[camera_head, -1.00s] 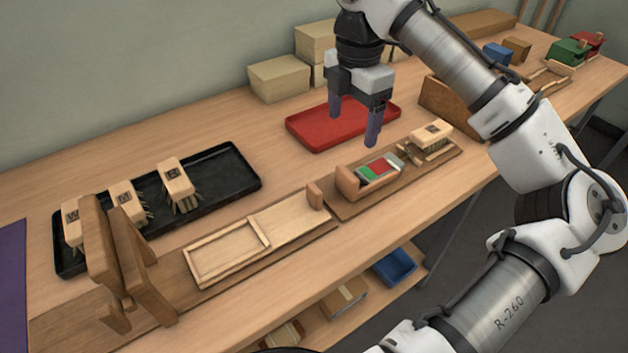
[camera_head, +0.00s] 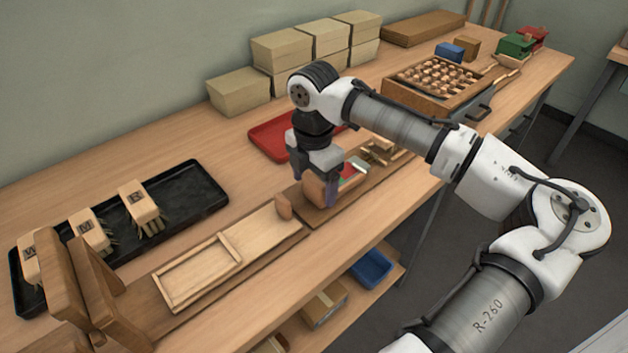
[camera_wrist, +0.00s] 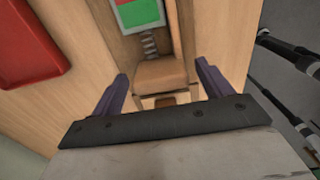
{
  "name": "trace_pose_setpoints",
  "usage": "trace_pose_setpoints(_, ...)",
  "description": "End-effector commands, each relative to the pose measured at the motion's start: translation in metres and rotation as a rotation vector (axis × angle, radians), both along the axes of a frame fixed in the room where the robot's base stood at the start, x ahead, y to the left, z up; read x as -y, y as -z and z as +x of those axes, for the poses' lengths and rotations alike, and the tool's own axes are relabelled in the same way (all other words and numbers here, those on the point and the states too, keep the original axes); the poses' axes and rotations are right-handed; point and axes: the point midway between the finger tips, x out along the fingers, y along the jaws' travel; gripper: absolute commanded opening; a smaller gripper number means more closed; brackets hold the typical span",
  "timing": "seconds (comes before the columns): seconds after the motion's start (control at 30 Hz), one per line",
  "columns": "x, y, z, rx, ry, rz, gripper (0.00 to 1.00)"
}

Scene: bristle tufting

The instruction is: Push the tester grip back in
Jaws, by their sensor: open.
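The tester is a wooden device on a long baseboard in the head view, with a green-and-red window (camera_head: 352,172) that also shows in the wrist view (camera_wrist: 138,14). Its grip, a rounded wooden block (camera_head: 314,188), stands at the tester's near-left end. In the wrist view the grip (camera_wrist: 160,74) has a metal spring (camera_wrist: 149,42) between it and the window. My gripper (camera_head: 317,187) is open and low over the grip. In the wrist view its purple fingers (camera_wrist: 160,88) stand on either side of the grip, with visible gaps. Contact cannot be told.
A red tray (camera_head: 270,138) lies behind the tester. A wooden frame jig (camera_head: 205,270) with a small post (camera_head: 284,206) is to the left. A black tray (camera_head: 205,195) holds several brushes.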

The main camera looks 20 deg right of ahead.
Motion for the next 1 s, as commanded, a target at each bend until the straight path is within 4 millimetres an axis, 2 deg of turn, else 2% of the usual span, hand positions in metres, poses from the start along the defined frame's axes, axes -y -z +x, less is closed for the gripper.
trace_pose_setpoints(0.27,0.000,0.002,0.000,0.000,0.000,0.000,0.78)
trace_pose_setpoints(0.73,0.000,0.001,0.000,0.000,0.001,0.000,0.18)
trace_pose_setpoints(0.87,0.002,0.000,0.001,0.001,0.001,0.001,0.15)
trace_pose_setpoints(1.0,0.013,-0.002,0.006,0.003,0.001,0.004,0.15)
